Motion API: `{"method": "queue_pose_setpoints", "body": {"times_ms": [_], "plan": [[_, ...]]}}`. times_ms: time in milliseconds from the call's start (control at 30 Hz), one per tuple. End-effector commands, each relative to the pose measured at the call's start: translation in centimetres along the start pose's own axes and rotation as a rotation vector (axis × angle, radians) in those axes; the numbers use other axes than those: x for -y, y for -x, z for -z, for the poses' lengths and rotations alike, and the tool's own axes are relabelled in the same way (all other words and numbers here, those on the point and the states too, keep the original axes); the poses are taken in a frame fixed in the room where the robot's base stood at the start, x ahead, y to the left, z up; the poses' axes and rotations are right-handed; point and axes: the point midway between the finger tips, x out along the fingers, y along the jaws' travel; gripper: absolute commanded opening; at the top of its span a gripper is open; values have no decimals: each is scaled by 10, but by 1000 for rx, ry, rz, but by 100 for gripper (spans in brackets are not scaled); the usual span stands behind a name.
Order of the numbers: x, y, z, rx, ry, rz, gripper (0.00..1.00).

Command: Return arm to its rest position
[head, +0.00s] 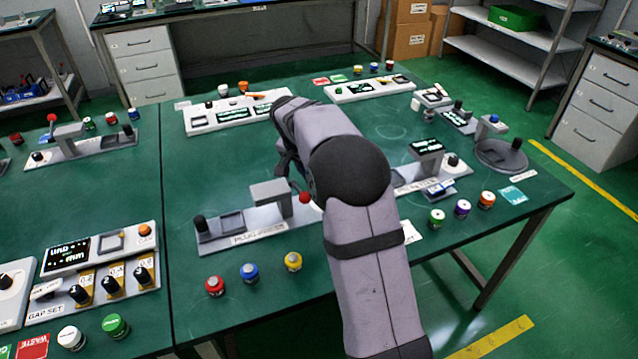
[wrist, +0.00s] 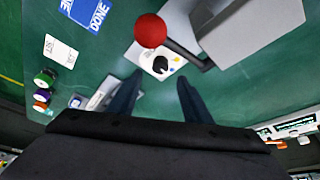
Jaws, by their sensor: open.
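My arm reaches in from the lower edge of the head view, bends at a dark elbow and extends over the green table (head: 215,315). My gripper (head: 283,163) is mostly hidden behind the forearm in the head view. In the wrist view my gripper (wrist: 157,84) shows two dark fingers spread apart with nothing between them. A press-like fixture (head: 235,232) with a grey block stands below and left of the arm. Its red ball knob (head: 305,198) also shows in the wrist view (wrist: 150,30), just beyond the fingertips and apart from them.
Red (head: 214,286), blue (head: 249,273) and yellow (head: 293,261) capped pieces stand in front of the fixture. Green, purple and orange ones stand to the right. White panels (head: 238,113) lie at the back. A gap-set panel (head: 95,268) is at left. Bare table lies between.

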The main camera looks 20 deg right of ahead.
Motion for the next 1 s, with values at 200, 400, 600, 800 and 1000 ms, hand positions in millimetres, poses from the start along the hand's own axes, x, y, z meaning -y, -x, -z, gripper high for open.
{"method": "queue_pose_setpoints", "body": {"times_ms": [200,400,600,800,1000], "plan": [[0,2,0,0,0,1,45],[0,2,0,0,0,1,45],[-7,22,-4,17,18,-11,45],[-40,89,-26,92,93,-59,45],[-82,111,-82,198,322,-38,45]]}}
